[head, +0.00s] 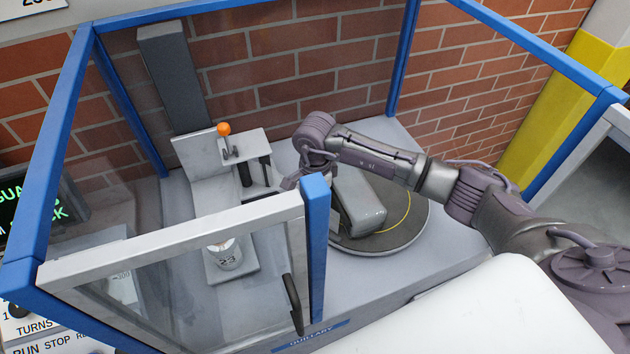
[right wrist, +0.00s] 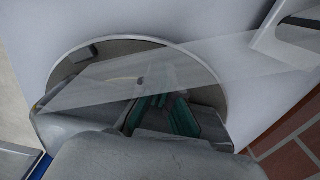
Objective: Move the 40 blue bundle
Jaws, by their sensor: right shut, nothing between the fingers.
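No bundle marked 40 and no blue bundle can be picked out in either view. A grey rounded block (head: 358,200) lies on the round dark turntable (head: 415,215) inside the blue-framed enclosure; I see no number on it. My right arm reaches in from the right over the turntable. In the head view its gripper end is partly hidden by the blue door post. In the right wrist view my right gripper (right wrist: 163,108) has its dark green fingers shut and empty, pointing towards the turntable (right wrist: 205,60). My left gripper is not in view.
A clear-paned door (head: 170,240) with a dark handle stands at the front left. A small white container (head: 225,255) marked 23 sits on a plate behind it. A fixture with an orange knob (head: 224,129) stands at the back. Blue frame posts (head: 317,245) and brick walls surround the space.

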